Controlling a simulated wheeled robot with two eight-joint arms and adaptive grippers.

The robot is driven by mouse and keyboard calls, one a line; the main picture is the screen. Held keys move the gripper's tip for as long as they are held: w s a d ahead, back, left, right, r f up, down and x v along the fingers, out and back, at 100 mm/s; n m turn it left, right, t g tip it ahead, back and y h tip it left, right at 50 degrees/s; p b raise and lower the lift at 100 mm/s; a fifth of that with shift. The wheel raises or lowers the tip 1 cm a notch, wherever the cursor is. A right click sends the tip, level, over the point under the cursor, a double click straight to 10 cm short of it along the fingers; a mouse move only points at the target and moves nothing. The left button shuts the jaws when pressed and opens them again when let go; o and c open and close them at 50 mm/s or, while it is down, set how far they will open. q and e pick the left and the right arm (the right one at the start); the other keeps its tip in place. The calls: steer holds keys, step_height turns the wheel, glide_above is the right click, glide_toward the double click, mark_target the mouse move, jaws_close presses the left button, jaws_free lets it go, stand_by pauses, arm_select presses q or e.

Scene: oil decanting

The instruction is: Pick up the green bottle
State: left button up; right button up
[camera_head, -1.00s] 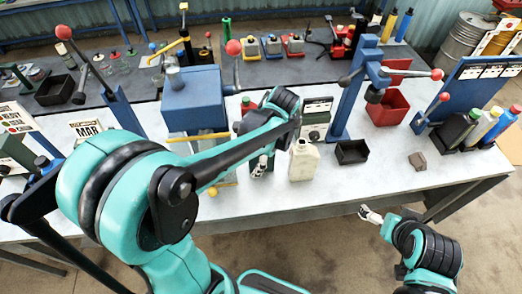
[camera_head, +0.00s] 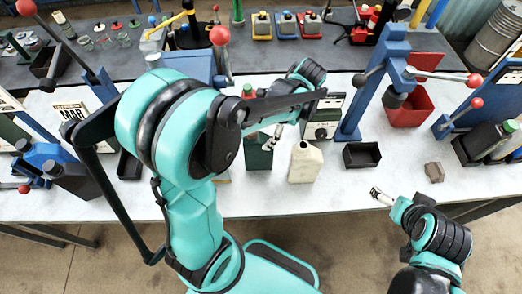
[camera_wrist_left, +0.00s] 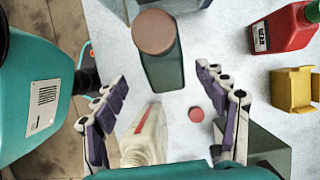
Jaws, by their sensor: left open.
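The green bottle (camera_head: 259,153) stands upright on the grey bench, dark green, left of a cream jug (camera_head: 305,163). My left arm hides part of it. In the left wrist view the green bottle (camera_wrist_left: 165,72) has a brownish cap and lies ahead, between the lines of the fingers. My left gripper (camera_head: 275,138) is open and empty, above and close to the bottle; it also shows in the left wrist view (camera_wrist_left: 160,75). Contact with the bottle cannot be made out.
The cream jug (camera_wrist_left: 146,137) is close beside the left finger in the wrist view. A red bottle (camera_wrist_left: 287,28) and a yellow box (camera_wrist_left: 293,88) stand to the right there. A black tray (camera_head: 362,155) and a blue press stand (camera_head: 355,115) are right of the jug. Bench front right is mostly clear.

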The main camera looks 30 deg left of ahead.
mark_target(267, 139)
arm_select(q)
steer(key=f+b, duration=0.3)
steer(key=f, duration=0.1)
steer(key=shift+w, duration=0.3)
steer(key=shift+f+b, duration=0.55)
steer(key=shift+b, duration=0.1)
steer(key=b+x, duration=0.2)
steer(key=x, duration=0.5)
steer(key=shift+s+a+f, duration=0.25)
jaws_close()
